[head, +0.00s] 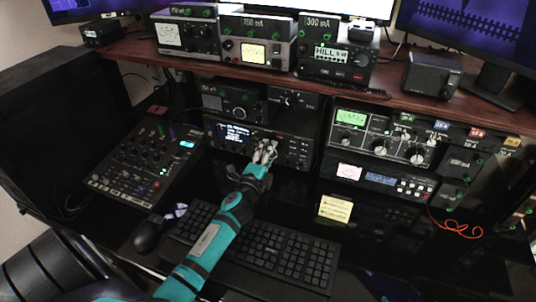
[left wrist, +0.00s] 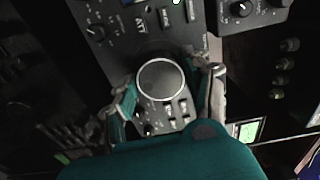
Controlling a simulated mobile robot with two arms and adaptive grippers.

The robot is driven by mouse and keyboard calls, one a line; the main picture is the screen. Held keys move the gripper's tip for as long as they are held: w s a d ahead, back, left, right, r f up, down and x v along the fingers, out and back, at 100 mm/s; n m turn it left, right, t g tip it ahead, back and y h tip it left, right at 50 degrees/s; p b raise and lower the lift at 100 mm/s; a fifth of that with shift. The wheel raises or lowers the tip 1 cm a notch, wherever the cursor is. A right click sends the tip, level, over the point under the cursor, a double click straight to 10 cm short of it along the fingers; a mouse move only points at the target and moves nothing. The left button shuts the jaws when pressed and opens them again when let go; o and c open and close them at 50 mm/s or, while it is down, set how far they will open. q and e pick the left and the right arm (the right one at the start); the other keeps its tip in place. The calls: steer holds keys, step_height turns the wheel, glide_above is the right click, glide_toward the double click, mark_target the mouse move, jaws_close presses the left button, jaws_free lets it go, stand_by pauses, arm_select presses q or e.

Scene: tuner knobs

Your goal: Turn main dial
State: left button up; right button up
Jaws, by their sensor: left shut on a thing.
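The main dial (left wrist: 160,79) is a large round dark knob with a pale rim on a black radio panel (left wrist: 126,40). In the head view it is mostly hidden behind my left gripper (head: 264,152), at the front of the lower-middle radio (head: 292,146) with a lit display (head: 237,134). In the left wrist view my left gripper (left wrist: 168,84) has one finger on each side of the dial, shut on it. Small buttons and knobs sit just beside the fingers. My right gripper is not in view.
A keyboard (head: 286,255) and mouse (head: 148,237) lie below my left arm. A mixer (head: 146,165) stands on the left. A wooden shelf (head: 147,50) with meters runs above.

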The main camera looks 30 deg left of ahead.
arm_select(q)
steer(key=shift+f, duration=0.1)
steer(key=o, duration=1.2)
steer(key=shift+c, duration=0.2)
steer(key=v, duration=1.2)
